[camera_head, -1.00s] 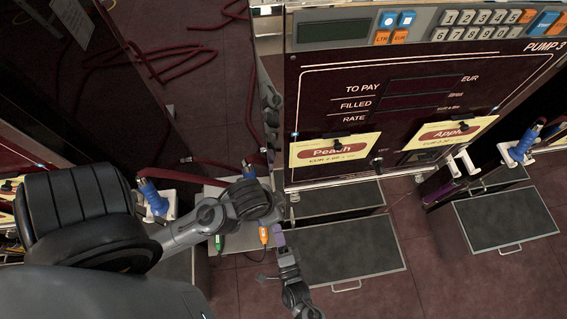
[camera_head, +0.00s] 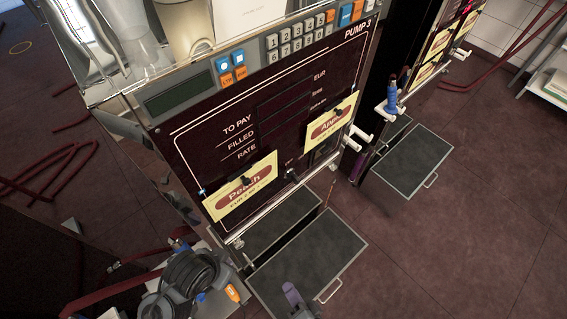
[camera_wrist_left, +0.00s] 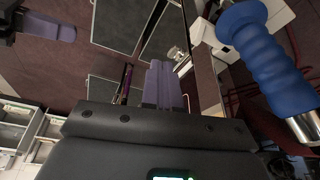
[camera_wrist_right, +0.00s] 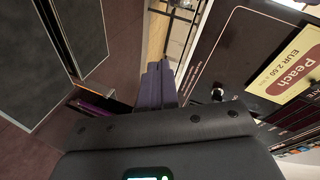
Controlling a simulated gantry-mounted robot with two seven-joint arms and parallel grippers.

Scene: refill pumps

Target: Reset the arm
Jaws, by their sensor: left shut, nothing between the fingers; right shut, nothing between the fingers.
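My right gripper (camera_head: 292,296) shows at the bottom of the head view, in front of the lower drawer of pump 3. Its purple fingers are together in the right wrist view (camera_wrist_right: 158,84), with nothing between them. My left gripper (camera_wrist_left: 162,85) shows in the left wrist view with its fingers shut and empty. A blue nozzle handle (camera_wrist_left: 257,58) stands to the right of those fingers, apart from them. The left fingertips cannot be made out in the head view, where a dark arm joint of mine covers the lower left.
Pump 3 (camera_head: 219,124) stands at centre left with Peach (camera_head: 240,194) and Apple (camera_head: 331,121) labels. Below it, a grey drawer (camera_head: 306,267) sticks out. Another pump with a blue nozzle (camera_head: 391,96) and drawer (camera_head: 412,160) stands to its right. Open floor lies at lower right.

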